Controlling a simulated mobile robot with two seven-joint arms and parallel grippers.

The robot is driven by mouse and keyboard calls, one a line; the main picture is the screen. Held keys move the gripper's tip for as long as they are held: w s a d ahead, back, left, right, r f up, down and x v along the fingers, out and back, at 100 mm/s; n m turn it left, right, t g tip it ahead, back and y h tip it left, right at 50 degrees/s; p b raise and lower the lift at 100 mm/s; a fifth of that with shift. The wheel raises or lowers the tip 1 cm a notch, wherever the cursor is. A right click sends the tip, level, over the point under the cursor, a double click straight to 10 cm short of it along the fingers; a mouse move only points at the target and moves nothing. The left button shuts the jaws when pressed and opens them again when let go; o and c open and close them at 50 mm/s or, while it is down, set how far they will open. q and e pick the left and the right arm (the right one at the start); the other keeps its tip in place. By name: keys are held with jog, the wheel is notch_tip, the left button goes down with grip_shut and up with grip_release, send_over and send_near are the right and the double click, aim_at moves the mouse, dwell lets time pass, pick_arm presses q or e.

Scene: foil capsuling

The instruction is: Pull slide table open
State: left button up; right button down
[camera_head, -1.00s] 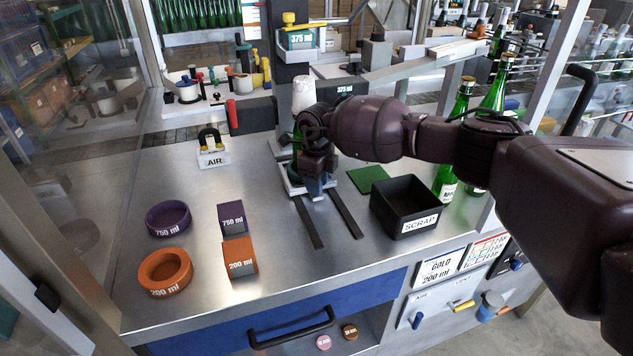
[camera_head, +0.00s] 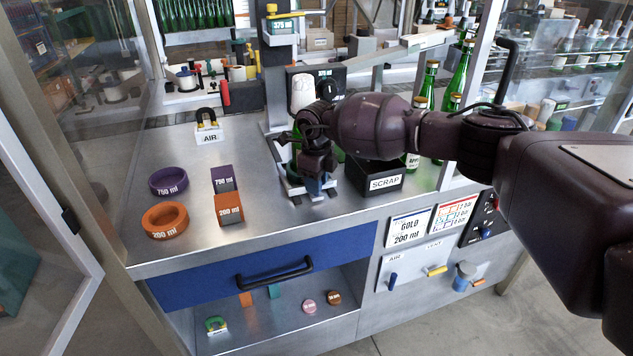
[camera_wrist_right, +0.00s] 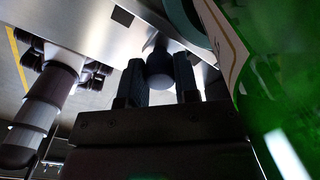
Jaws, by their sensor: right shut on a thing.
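The slide table (camera_head: 293,187) is a pale metal plate at the middle of the bench, near the front edge. My right gripper (camera_head: 316,182) is at its front, pointing down, and hides much of it. In the right wrist view, the two dark fingers of the right gripper (camera_wrist_right: 158,88) are on either side of a dark rounded knob (camera_wrist_right: 159,62), shut on it. A green bottle (camera_wrist_right: 285,80) stands close beside the gripper there. In the head view the bottle is mostly hidden behind my wrist. My left gripper is not in view.
A black SCRAP bin (camera_head: 384,178) stands just right of my gripper, with green bottles (camera_head: 424,100) behind it. Rings and blocks lie left; the bench between them and the slide is clear. A blue drawer front (camera_head: 225,280) with a black handle is below.

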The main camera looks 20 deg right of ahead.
jog(key=shift+s, duration=0.15)
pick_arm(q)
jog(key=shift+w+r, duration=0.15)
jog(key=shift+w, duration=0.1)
pick_arm(e)
jog(key=c, duration=0.8)
grip_release()
jog(key=shift+c, duration=0.2)
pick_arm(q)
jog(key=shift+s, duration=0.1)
pick_arm(e)
jog(key=shift+r, duration=0.5)
notch_tip(320, 180, up, 7)
jog(key=p, duration=0.4)
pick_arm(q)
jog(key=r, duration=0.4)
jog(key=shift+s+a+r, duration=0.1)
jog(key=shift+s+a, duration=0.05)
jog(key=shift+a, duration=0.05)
